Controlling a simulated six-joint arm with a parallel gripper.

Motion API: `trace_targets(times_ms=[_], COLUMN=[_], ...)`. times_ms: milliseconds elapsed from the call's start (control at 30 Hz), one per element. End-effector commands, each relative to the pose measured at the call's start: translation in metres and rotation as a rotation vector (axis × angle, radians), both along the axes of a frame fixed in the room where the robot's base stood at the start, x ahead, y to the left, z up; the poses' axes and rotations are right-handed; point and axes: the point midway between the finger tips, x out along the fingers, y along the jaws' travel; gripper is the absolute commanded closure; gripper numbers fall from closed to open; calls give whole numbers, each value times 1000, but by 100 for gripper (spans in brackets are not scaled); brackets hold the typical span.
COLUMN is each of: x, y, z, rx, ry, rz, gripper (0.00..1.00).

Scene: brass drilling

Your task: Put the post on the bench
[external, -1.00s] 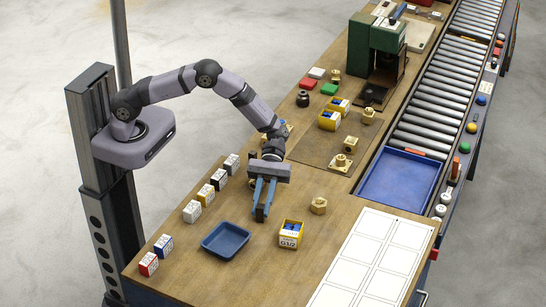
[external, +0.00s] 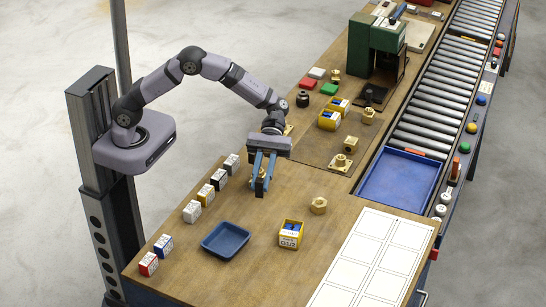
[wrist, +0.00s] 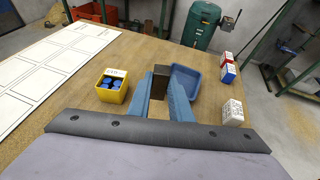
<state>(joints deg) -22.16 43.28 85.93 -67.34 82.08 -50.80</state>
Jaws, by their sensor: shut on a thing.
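My gripper (external: 260,182) is over the near part of the wooden bench (external: 185,262), pointing down, with its blue fingers shut on a small dark post. In the wrist view the dark brown post (wrist: 160,73) shows between the fingertips (wrist: 161,88). In the external view the fingers partly hide it. A brassy patch shows between the fingers there; I cannot tell whether it is part of the post or a fitting behind it. I cannot tell whether the post's lower end touches the bench.
A blue tray (external: 226,240) and a yellow bin (external: 291,234) with blue pieces stand nearer the camera. A brass nut (external: 319,206) is to the right. Several small labelled boxes (external: 219,179) line the left edge. White outlined sheets (external: 372,260) lie at right. Bench between them is clear.

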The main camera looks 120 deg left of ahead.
Motion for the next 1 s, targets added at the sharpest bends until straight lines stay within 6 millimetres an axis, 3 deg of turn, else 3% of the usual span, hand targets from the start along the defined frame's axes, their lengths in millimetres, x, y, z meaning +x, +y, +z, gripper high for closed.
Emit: trace_targets(times_ms=[167, 367, 567, 733, 867, 1000], x=[1, 2, -1, -19, -48, -91], y=[4, 40, 116, 197, 254, 307], z=[0, -8, -7, 3, 7, 9], rx=[-1, 0, 2, 2, 2, 2], ry=[-2, -2, -7, -7, -5, -5], rz=[9, 78, 226, 388, 519, 672], gripper=[100, 100, 100, 100, 100, 100])
